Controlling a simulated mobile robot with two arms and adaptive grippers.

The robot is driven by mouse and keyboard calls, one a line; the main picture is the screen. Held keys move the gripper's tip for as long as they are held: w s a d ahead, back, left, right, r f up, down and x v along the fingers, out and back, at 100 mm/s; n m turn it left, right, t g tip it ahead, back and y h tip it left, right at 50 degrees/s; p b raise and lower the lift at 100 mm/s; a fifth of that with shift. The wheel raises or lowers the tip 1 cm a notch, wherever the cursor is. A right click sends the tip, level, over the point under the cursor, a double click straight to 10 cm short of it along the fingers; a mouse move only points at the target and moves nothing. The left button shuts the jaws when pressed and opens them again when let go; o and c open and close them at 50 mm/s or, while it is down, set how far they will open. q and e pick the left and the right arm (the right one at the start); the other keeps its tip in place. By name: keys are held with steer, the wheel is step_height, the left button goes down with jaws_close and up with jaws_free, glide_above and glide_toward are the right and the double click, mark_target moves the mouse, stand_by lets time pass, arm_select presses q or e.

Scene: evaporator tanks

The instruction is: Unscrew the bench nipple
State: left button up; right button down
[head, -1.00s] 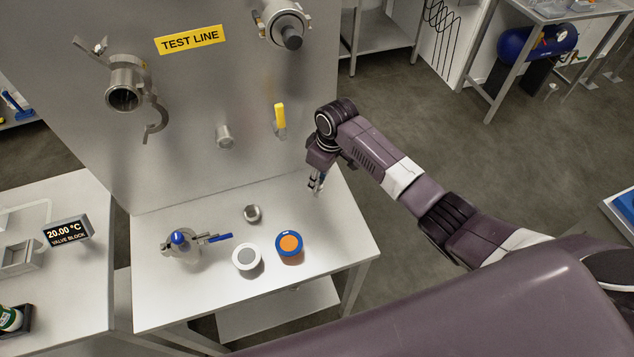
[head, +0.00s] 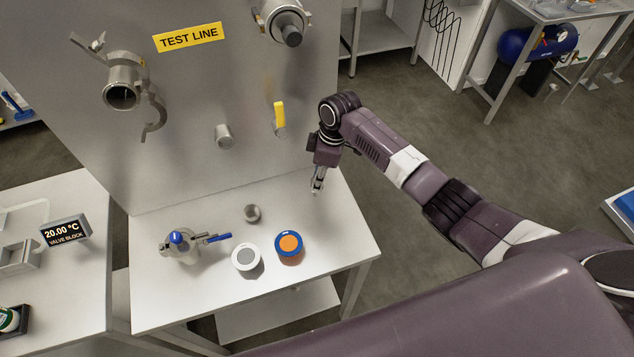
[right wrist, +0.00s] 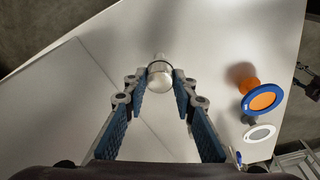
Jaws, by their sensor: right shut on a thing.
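The bench nipple (right wrist: 160,76) is a short, shiny steel cylinder between my right fingertips in the right wrist view. My right gripper (head: 317,189) is low over the back right part of the bench (head: 315,240) in the head view, pointing down. Its blue-padded fingers (right wrist: 160,84) are shut on the nipple from both sides. In the head view the fingers mostly cover the nipple. I cannot tell whether its lower end is still seated on the bench. My left gripper is not in view.
A small steel cup-like part (head: 253,213), a blue-rimmed orange-topped piece (head: 289,244), a white-rimmed one (head: 246,257) and a blue-handled valve (head: 180,243) stand on the bench. The upright TEST LINE panel (head: 190,180) rises behind. The bench around my right gripper is clear.

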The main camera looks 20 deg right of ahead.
steer(key=n+b, duration=0.2)
steer(key=n, duration=0.1)
steer(key=shift+w+f+n+g, duration=0.1)
steer(key=shift+f+n+g, duration=0.05)
steer(key=shift+n+g, duration=0.15)
steer(key=shift+r+n, duration=0.2)
steer(key=shift+n, duration=0.6)
steer(key=n+b, duration=0.2)
steer(key=shift+f+n+g, duration=0.2)
steer(key=shift+n+g, duration=0.1)
steer(key=shift+a+n+b, duration=0.1)
steer(key=shift+n+b, duration=0.7)
steer(key=shift+n, duration=0.2)
steer(key=shift+r+n, duration=0.2)
steer(key=shift+n, duration=0.1)
